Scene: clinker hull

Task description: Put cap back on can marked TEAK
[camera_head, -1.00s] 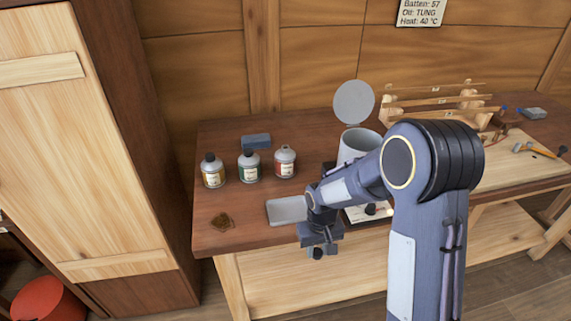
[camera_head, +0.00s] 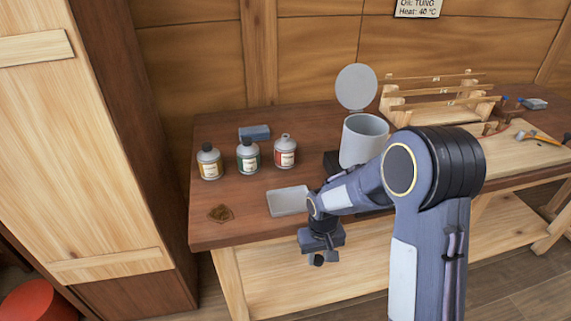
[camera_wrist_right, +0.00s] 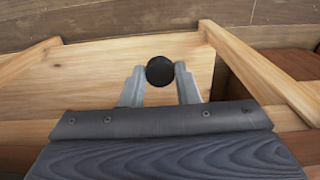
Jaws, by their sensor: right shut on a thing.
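Three small grey cans stand in a row on the bench: one with a yellow label and black cap (camera_head: 209,163), one with a green label and black cap (camera_head: 248,161), and one with a red label (camera_head: 285,152) and a bare neck. The label words are too small to read. My right gripper (camera_head: 318,259) hangs in front of the bench's front edge, below the top and apart from the cans. It is shut on a black cap (camera_wrist_right: 160,71), which sits between its fingertips in the right wrist view. My left gripper is not in view.
A shallow grey tray (camera_head: 289,201) lies near the front edge, beside my right arm. A brown crumpled piece (camera_head: 221,213), a blue block (camera_head: 255,132), a large grey pot with raised lid (camera_head: 364,140) and a wooden rack (camera_head: 430,103) are on the bench (camera_head: 240,198).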

